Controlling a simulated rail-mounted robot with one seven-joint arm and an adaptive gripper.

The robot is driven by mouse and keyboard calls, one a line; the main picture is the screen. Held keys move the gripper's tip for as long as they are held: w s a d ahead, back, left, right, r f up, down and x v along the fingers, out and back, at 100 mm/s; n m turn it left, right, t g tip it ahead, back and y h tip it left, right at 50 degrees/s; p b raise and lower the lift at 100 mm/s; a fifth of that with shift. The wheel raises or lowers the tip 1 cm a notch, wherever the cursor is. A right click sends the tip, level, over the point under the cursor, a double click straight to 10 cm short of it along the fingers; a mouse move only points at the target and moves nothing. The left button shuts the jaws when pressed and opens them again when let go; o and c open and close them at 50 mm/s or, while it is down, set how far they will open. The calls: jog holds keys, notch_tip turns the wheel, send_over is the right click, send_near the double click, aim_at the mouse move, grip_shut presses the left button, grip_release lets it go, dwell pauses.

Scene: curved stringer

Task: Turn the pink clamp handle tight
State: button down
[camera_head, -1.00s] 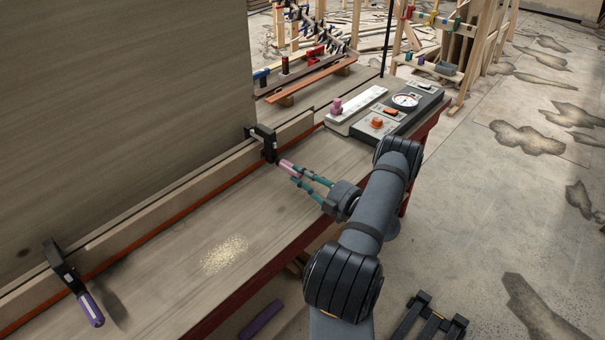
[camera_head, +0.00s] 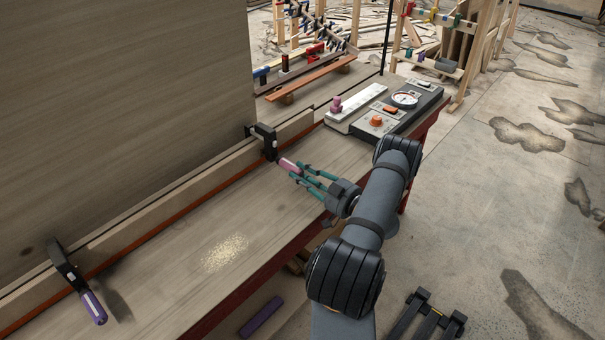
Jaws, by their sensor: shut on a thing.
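The pink clamp handle (camera_head: 287,164) sticks out from a black clamp (camera_head: 264,141) fixed on the wooden strip (camera_head: 190,198) along the big upright board. My gripper (camera_head: 296,171), with teal fingers, reaches in from the right and is shut on the pink handle near its outer end. The fingers partly cover that end of the handle. The clamp's screw tip is too small to make out.
A second clamp with a purple handle (camera_head: 93,306) sits at the lower left. A control box (camera_head: 392,118) with orange buttons and a gauge, and a white panel (camera_head: 356,103) with a pink knob, stand at the bench's back right. Sawdust (camera_head: 225,253) lies on the bench.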

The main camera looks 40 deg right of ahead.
jog(key=shift+a, duration=0.1)
dwell(0.5)
jog(key=c, duration=1.6)
grip_release()
jog(key=shift+o, duration=0.4)
jog(key=shift+s, duration=0.1)
jog(key=s+d, duration=0.2)
jog(key=s, duration=0.9)
jog(key=shift+s, duration=0.35)
jog(key=w, duration=0.4)
jog(key=w+a, duration=0.1)
jog(key=w, duration=0.6)
jog(key=shift+w+a, duration=0.4)
jog(key=shift+w, duration=0.1)
